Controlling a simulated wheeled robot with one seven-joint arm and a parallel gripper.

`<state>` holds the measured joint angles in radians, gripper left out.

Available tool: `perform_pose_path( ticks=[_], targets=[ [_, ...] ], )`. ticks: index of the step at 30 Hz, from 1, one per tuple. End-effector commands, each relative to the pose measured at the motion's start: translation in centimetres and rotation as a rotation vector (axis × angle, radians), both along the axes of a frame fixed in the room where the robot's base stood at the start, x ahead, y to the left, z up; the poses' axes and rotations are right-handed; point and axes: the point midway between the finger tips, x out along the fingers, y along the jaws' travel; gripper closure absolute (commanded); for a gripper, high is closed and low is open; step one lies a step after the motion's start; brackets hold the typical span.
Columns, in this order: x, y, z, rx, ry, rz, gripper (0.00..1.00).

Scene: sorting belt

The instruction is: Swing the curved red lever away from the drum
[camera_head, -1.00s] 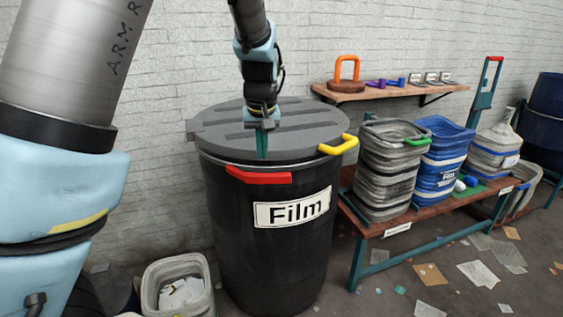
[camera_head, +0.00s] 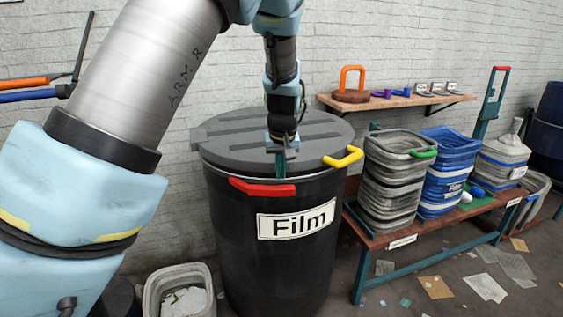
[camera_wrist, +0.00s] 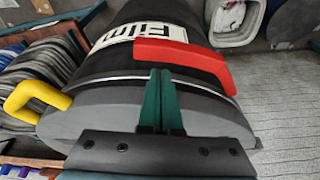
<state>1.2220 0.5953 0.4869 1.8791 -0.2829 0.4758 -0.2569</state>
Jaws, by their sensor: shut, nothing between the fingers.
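A yellow lever (camera_head: 343,157) sits on the rim to the right.
A bench (camera_head: 385,240) with stacked grey and blue crates stands right of the drum. A wall shelf (camera_head: 425,99) holds an orange handle (camera_head: 351,77). A grey bin (camera_head: 165,271) with scraps stands at the drum's lower left. Papers litter the floor at right.

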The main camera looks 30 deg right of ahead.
Motion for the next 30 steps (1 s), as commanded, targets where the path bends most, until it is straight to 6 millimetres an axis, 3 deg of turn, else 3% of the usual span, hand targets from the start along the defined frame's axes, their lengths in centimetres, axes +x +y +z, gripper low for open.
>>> perform_pose_path(
  ticks=[3,10,30],
  targets=[
    [0.6,-0.1,-1.9,0.002,0.001,0.002,1.0],
    [1.2,-0.5,-4.2,0.0,0.0,0.0,1.0],
    [1.5,-0.4,-4.7,-0.001,-0.001,-0.031,1.0]
  ],
)
